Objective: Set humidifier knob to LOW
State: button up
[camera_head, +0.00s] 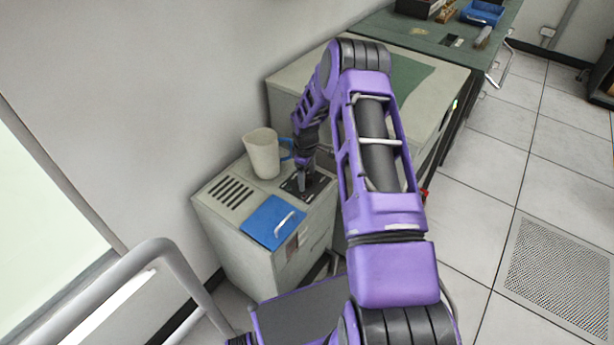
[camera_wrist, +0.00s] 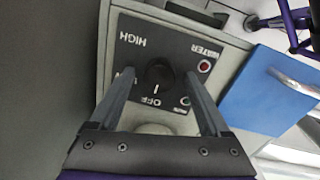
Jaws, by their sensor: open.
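The humidifier (camera_head: 237,222) is a light grey cabinet against the wall in the head view. Its black control panel (camera_head: 318,187) lies on the top, partly hidden by my gripper. In the wrist view the panel (camera_wrist: 185,52) shows HIGH, OFF, WATER and a partly hidden label at the left. The round black knob (camera_wrist: 160,73) sits at the panel's middle, with a white mark that points toward OFF. My gripper (camera_wrist: 160,82) is open, with one finger on each side of the knob. I cannot tell whether the fingers touch it.
A blue lid with a handle (camera_head: 270,222) lies on the cabinet's front part. A vent (camera_head: 231,192) is at the left. A larger cabinet (camera_head: 290,82) stands behind.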

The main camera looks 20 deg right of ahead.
grip_shut()
dwell(0.3)
